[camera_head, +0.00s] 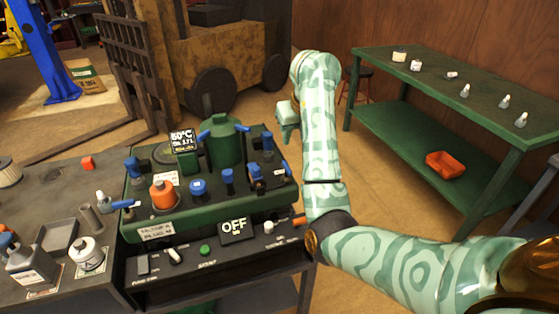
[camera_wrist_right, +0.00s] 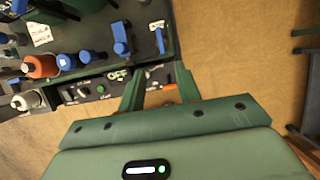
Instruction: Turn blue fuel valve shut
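The green machine (camera_head: 150,234) carries several blue handles and caps, including one on its right front (camera_head: 255,172) and one behind it (camera_head: 267,140). I cannot tell which is the fuel valve. In the right wrist view, blue parts (camera_wrist_right: 122,38) show at the upper left, beyond the fingers. My right gripper (camera_head: 287,128) is to the right of the machine in the head view, partly hidden by its own arm. In the wrist view its two fingers (camera_wrist_right: 159,78) are spread, with nothing visibly held and the panel's right end beyond them. My left gripper is not in view.
An "OFF" display (camera_head: 236,228) and a green button (camera_head: 205,250) are on the front panel. An orange part (camera_head: 299,220) sticks out at its right end. Bottles (camera_head: 88,256) stand left. A green table (camera_head: 440,85) stands right, with open floor between.

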